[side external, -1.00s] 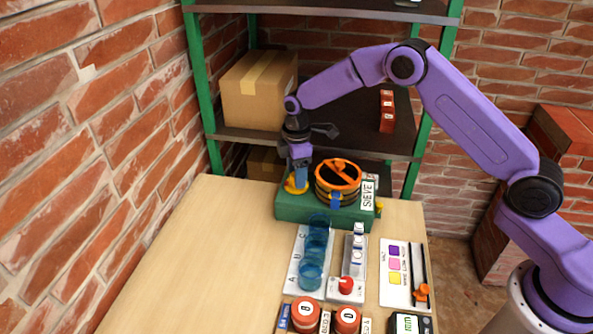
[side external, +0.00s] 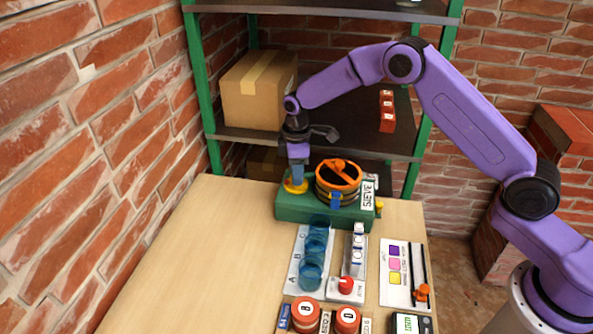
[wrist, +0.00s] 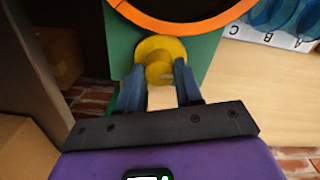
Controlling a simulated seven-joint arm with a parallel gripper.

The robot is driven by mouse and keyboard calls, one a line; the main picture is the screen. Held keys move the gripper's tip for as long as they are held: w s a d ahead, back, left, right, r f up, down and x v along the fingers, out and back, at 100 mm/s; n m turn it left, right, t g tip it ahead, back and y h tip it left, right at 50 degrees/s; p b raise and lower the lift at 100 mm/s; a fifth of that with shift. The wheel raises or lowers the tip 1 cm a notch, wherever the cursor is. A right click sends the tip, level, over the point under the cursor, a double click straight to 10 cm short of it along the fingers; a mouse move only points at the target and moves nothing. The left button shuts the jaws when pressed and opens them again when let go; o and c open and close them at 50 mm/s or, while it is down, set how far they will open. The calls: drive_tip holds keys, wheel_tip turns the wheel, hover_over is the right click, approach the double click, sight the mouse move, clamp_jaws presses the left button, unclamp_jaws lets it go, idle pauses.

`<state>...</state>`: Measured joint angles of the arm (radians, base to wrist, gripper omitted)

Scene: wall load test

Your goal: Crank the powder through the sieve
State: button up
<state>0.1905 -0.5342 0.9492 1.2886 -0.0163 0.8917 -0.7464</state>
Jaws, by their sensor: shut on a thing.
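The sieve unit is a green base (side external: 330,211) at the back of the table. It carries a round drum with an orange rim (side external: 352,184) and a bar across its top. A white label reading SIEVE (side external: 368,194) is on its right side. The yellow crank (side external: 290,188) is at the base's left end. My gripper (side external: 297,181) points down over it. In the wrist view the blue fingers of my gripper (wrist: 160,80) are on either side of the yellow crank knob (wrist: 160,70) and shut on it. Any powder inside the drum cannot be made out.
In front of the sieve stand blue clear cups (side external: 311,272) on a lettered board, a panel with a red button (side external: 346,284), a colour card with an orange slider (side external: 422,290) and red-lidded jars (side external: 305,312). Shelves with a cardboard box (side external: 258,88) stand behind. The table's left side is clear.

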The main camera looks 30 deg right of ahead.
drive_tip(key=m, duration=0.5)
drive_tip(key=shift+m, duration=0.3)
drive_tip(key=m, duration=1.1)
drive_tip(key=shift+m, duration=0.3)
drive_tip(key=m, duration=0.5)
drive_tip(key=shift+w, duration=0.1)
drive_tip(key=shift+m, duration=0.3)
drive_tip(key=o, duration=1)
drive_tip(key=shift+o, duration=0.2)
wheel_tip(320, 180, up, 18)
drive_tip(key=shift+f, duration=0.25)
